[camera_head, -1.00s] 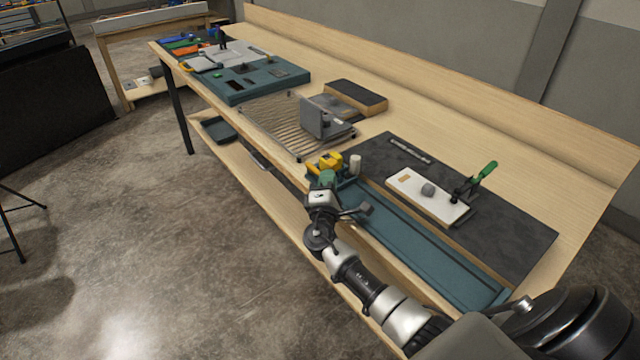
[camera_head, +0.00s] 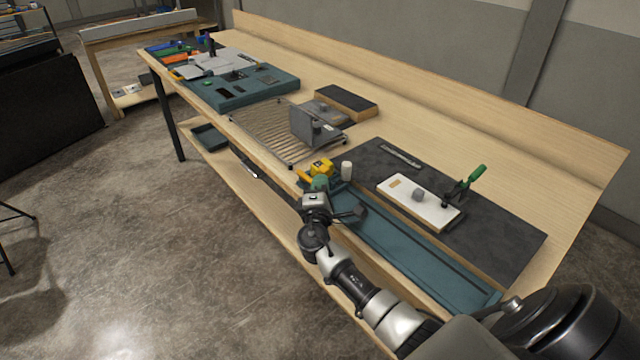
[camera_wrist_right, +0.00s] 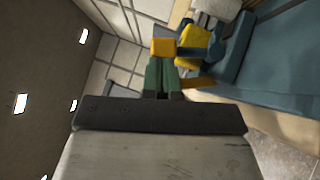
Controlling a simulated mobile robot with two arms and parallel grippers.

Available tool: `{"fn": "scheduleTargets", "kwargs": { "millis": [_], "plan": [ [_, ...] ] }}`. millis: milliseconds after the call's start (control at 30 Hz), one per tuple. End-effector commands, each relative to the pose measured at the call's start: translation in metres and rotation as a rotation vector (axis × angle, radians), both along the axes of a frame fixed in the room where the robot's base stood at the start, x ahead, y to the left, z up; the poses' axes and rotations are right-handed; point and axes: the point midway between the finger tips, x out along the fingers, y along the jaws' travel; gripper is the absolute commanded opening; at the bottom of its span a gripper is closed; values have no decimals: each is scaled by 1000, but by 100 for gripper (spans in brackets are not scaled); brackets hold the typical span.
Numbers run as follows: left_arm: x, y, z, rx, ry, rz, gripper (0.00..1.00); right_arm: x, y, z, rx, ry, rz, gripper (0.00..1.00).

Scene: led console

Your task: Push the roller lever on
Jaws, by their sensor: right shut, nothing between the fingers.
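A yellow device (camera_head: 322,167) on a teal base sits at the front edge of the bench, with a white cylinder (camera_head: 346,170) beside it. I take it to be the roller lever; which part turns is unclear. My right gripper (camera_head: 319,183) has green fingers and is right in front of the device. In the right wrist view the shut, empty fingers (camera_wrist_right: 160,76) point at an orange-yellow block (camera_wrist_right: 163,47), close to or touching it. The yellow body (camera_wrist_right: 192,44) is just to its right. My left gripper is out of view.
A long teal tray (camera_head: 420,255) runs along the front edge. Behind it, a dark mat (camera_head: 505,240) carries a white board (camera_head: 400,188) with a green-handled clamp (camera_head: 470,184). A wire rack (camera_head: 265,130) and a teal console (camera_head: 235,95) stand farther left.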

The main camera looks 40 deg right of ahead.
Motion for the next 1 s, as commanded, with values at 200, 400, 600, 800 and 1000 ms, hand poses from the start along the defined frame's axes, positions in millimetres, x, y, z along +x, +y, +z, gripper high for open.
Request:
{"fn": "scheduleTargets", "kwargs": {
  "millis": [200,400,600,800,1000],
  "plan": [
    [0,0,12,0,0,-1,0,0,-5,8,89,5,-2,0],
    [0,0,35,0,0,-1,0,1,-14,19,248,18,-2,0],
    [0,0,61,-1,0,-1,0,2,-26,25,434,32,-1,0],
    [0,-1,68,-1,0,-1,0,3,-34,21,564,44,-1,0],
    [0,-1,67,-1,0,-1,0,3,-34,21,560,44,-1,0]
  ]
}}
